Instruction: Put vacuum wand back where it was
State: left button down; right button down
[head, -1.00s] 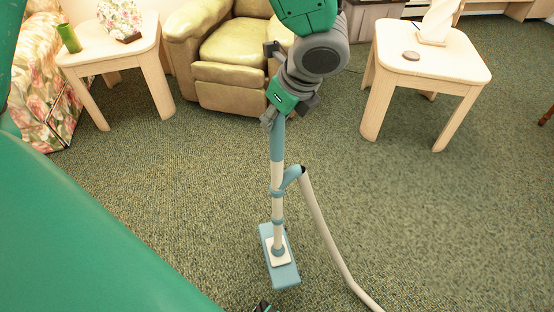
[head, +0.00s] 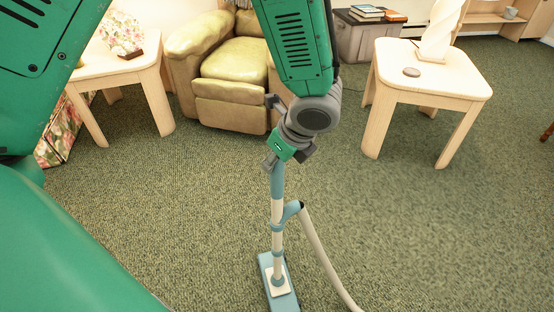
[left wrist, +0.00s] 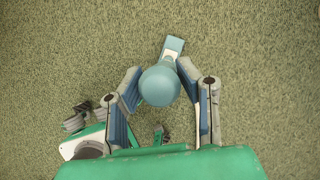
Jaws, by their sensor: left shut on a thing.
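The vacuum wand (head: 277,208) stands nearly upright on the carpet, with a blue upper tube, a white lower tube and a flat blue floor head (head: 281,297) with a white top. The floor head is cut by the bottom edge of the head view. My left gripper (head: 278,165) is shut on the wand's top end. In the left wrist view the wand's round blue top (left wrist: 160,86) sits between both fingers and hides most of the shaft. I cannot make out my right gripper for certain; some of my own parts show low in the wrist view.
A pale side table (head: 432,73) stands at right, another (head: 125,68) at left. A yellow-green armchair (head: 228,92) is behind. The carpet (head: 430,240) at right is clear.

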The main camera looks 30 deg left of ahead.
pick_arm(q)
jog(key=c, duration=1.2)
grip_release()
jog(key=shift+o, duration=0.2)
jog(key=shift+r, duration=0.1)
jog(key=p+v, duration=0.5)
jog(key=v, duration=0.7)
jog(key=s+d+f+n+g+h, duration=0.1)
jog(key=s+f+n+h, duration=0.2)
jog(key=s+f+n, duration=0.5)
jog(key=s+d+f+n+g+h, duration=0.1)
jog(key=s+f+n+g+h, duration=0.2)
jog(key=f, duration=0.8)
jog(key=s+a+f+n+t+y+p, duration=0.1)
jog(key=s+a+f+n+t, duration=0.2)
jog(key=s+a+f+n, duration=0.2)
jog(key=shift+s+a+f+n+p, duration=0.35)
jog(key=shift+s+a+n, duration=1.25)
jog(key=shift+s, duration=1)
